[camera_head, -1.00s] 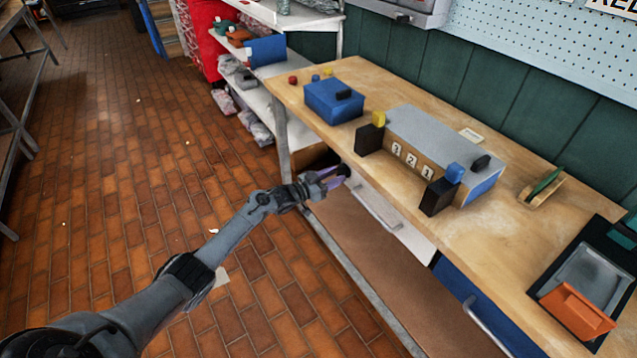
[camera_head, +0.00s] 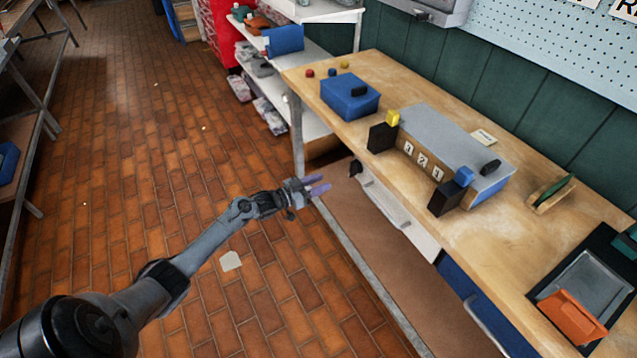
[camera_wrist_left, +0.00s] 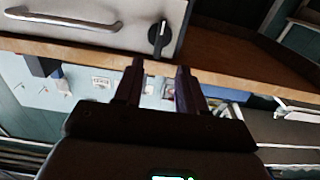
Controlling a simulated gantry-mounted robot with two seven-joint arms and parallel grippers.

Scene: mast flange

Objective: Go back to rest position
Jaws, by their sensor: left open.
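My left gripper (camera_head: 318,186) reaches in from the lower left in the head view, in the air in front of the workbench. Its two purplish fingers are apart with nothing between them. In the left wrist view the open fingers (camera_wrist_left: 160,88) point toward the bench's wooden edge and a drawer front (camera_wrist_left: 90,22). A black key-like knob (camera_wrist_left: 158,36) sits on that front, beyond the fingertips and apart from them. The white drawer (camera_head: 398,208) with its handle is under the benchtop, to the right of the gripper. My right gripper does not show.
The wooden benchtop (camera_head: 480,255) holds a blue box (camera_head: 350,97), a grey-topped numbered box (camera_head: 440,135), a green-edged wooden block (camera_head: 551,193) and a black tray with an orange bin (camera_head: 572,316). Shelves (camera_head: 262,85) stand behind.

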